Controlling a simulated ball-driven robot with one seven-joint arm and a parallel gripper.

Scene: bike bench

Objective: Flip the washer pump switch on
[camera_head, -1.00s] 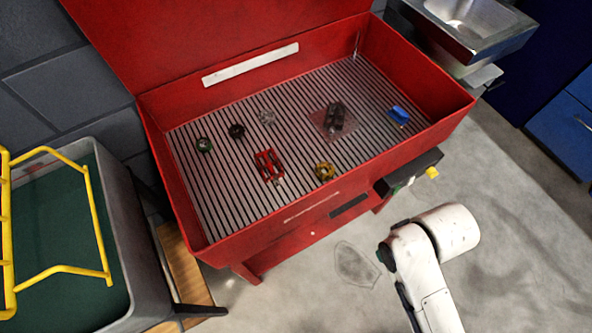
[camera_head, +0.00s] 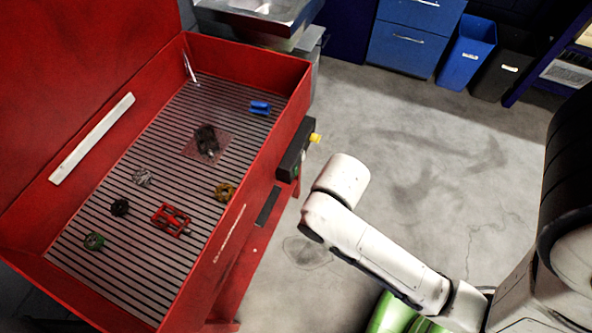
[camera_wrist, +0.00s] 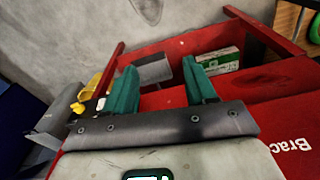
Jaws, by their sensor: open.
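The red parts washer (camera_head: 262,160) stands at the left in the head view. A dark control box (camera_head: 294,148) is on its outer front side, with a yellow knob (camera_head: 315,138) sticking out. A small green part shows low on the box; I cannot tell the switch's position. In the wrist view, the yellow knob (camera_wrist: 78,107) is left of my gripper (camera_wrist: 160,84), with a small pale part beside it. My gripper is open and empty, its two teal fingers spread in front of the red washer. The fingers are apart from the knob. In the head view, my gripper is not clearly visible.
Several bike parts lie on the washer's slatted floor, including a red pedal (camera_head: 170,220) and a blue piece (camera_head: 260,107). A metal sink (camera_head: 262,12) stands behind. Blue drawers (camera_head: 408,45) and a blue bin (camera_head: 466,50) line the back. The concrete floor on the right is open.

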